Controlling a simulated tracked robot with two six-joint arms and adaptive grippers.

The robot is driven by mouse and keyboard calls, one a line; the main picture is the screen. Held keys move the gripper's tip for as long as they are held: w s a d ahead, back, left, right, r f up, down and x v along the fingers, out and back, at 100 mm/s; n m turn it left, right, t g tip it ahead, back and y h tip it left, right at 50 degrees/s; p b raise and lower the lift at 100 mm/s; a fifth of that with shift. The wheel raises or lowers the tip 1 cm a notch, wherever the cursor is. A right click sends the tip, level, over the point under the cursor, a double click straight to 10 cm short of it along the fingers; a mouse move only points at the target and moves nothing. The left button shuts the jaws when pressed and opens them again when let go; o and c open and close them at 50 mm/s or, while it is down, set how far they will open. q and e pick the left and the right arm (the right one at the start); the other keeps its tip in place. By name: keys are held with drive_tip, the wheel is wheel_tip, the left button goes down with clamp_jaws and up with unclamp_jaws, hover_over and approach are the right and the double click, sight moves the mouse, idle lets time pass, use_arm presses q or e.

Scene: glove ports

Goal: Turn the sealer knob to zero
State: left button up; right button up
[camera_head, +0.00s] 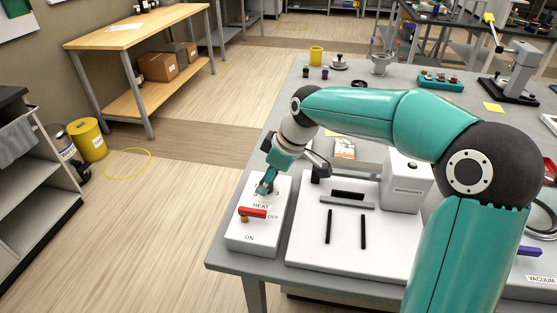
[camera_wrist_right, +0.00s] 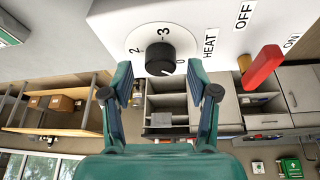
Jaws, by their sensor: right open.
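The sealer's white control box (camera_head: 247,236) stands at the left end of the table, marked HEAT, OFF and ON. In the right wrist view its round black knob (camera_wrist_right: 157,58) has digits around it; 2, 3 and 0 show. A small light mark shows at the knob's lower edge, but I cannot tell its exact setting. My right gripper (camera_head: 264,188) is over the box and mostly hides the knob in the head view. In the right wrist view the right gripper (camera_wrist_right: 160,76) is open, its fingers apart on either side of the knob, apparently not touching it. My left gripper is not in view.
A red lever (camera_head: 252,212) sits on the box close to the knob, and it also shows in the right wrist view (camera_wrist_right: 262,67). The white sealer base (camera_head: 345,255) lies right of the box. A yellow cup (camera_head: 316,55) and small items stand farther back.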

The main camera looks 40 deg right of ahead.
drive_tip(key=v, duration=1)
drive_tip(key=shift+s+r, duration=0.2)
drive_tip(key=shift+r, duration=0.1)
